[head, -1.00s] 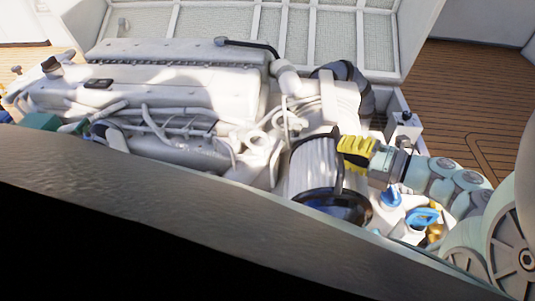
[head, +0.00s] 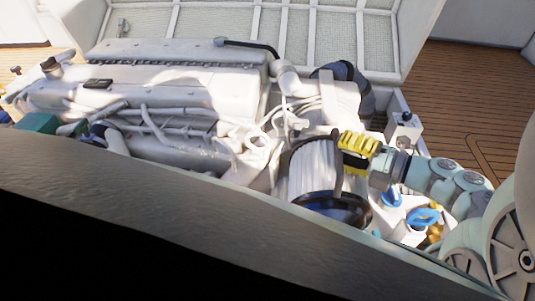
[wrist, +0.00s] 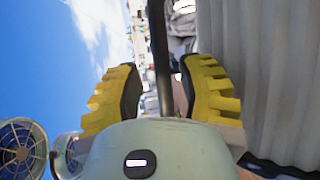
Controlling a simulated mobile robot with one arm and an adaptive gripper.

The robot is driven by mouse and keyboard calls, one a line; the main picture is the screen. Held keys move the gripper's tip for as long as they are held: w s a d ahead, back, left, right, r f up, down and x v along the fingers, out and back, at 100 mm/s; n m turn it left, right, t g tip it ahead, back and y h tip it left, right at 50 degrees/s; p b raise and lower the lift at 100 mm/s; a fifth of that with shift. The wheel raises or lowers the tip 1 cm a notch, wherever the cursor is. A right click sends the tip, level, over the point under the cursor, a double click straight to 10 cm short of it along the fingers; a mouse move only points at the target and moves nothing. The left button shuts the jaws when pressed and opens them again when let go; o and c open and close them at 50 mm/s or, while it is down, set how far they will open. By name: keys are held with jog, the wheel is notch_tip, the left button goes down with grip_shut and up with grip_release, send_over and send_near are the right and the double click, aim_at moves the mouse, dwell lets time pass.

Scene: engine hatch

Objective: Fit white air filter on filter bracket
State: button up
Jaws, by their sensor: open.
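The white air filter (head: 314,170) is a pleated cylinder with dark ends, at the right end of the engine in the head view. A dark bar runs along its right side. In the wrist view, the filter's pleats (wrist: 268,80) fill the right side. My gripper (head: 357,152) has yellow fingers and is just right of the filter. In the wrist view, my gripper (wrist: 160,92) is open, with the dark bar (wrist: 160,55) showing between the fingers; I cannot tell whether they touch it. The filter bracket cannot be made out clearly from the filter and engine parts.
The pale engine (head: 170,95) with pipes and hoses extends left. A black corrugated hose (head: 362,90) is behind the filter. Blue-topped fittings (head: 423,217) lie below my arm. A dark ledge (head: 200,215) crosses the foreground. The wooden deck (head: 460,90) at the right is clear.

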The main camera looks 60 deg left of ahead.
jog(key=v, duration=0.8)
jog(key=shift+r, duration=0.1)
dwell(0.3)
